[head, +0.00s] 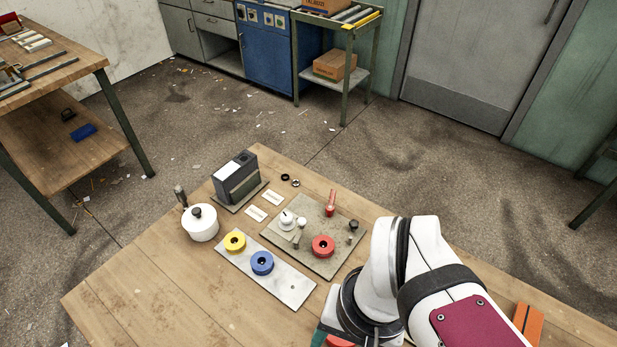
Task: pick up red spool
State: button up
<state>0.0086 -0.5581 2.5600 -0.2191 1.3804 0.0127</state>
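A red spool (323,246), a short round disc with a dark centre hole, sits on the right front part of a grey board (309,262) on the wooden table. A blue spool (262,263) and a yellow spool (235,241) sit on a pale plate to its left. My white arm stands at the lower right, to the right of the red spool and apart from it in the picture. I cannot make out my gripper's fingers. A red rounded piece (340,341) and a teal edge show at the bottom border, mostly cut off; I cannot tell what they belong to.
The board also carries a white knob (287,219), a red upright piece (331,203) and a small dark knob (353,226). A white pot (200,223) and a dark box (237,179) stand at the left. An orange block (527,323) lies right of my arm. The front-left table is clear.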

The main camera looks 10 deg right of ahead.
dwell(0.5)
jog(key=shift+o, duration=1.3)
